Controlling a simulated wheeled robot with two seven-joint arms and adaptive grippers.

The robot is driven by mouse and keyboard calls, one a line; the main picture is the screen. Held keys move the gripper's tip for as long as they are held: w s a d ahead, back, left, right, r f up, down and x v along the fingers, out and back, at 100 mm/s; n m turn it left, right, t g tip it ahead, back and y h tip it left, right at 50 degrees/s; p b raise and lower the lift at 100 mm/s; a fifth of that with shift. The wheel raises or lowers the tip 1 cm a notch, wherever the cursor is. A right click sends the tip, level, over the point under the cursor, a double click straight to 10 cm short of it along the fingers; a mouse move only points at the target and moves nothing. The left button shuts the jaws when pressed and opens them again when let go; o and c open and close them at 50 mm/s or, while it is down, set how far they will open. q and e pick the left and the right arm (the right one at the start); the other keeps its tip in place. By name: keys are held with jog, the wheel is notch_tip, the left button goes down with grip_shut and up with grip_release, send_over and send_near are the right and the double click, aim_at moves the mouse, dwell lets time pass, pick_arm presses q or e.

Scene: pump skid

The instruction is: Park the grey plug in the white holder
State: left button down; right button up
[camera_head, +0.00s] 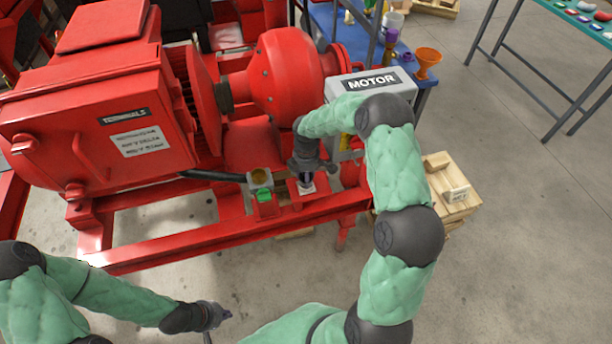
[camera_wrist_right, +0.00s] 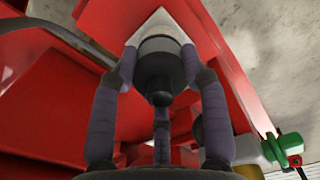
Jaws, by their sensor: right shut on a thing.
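My right gripper (camera_head: 305,178) points down over the small white holder (camera_head: 306,188) on the red skid frame. In the right wrist view, its fingers (camera_wrist_right: 160,85) are shut around the dark grey plug (camera_wrist_right: 157,68). The white holder (camera_wrist_right: 161,22) shows right behind the plug there, in line with it. I cannot tell how deep the plug sits in the holder. In the head view the gripper mostly hides the plug. My left gripper (camera_head: 219,322) is at the bottom, away from the skid, with its fingers apart and empty.
A green connector (camera_head: 264,195) and a yellow-topped socket (camera_head: 260,178) stand just left of the holder. The grey MOTOR box (camera_head: 370,84) stands behind my right arm. The red motor (camera_head: 100,115) fills the left. A wooden crate (camera_head: 452,190) is on the floor at right.

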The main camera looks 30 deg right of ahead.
jog(key=o, duration=1.4)
jog(key=shift+c, duration=0.2)
notch_tip(320, 180, up, 12)
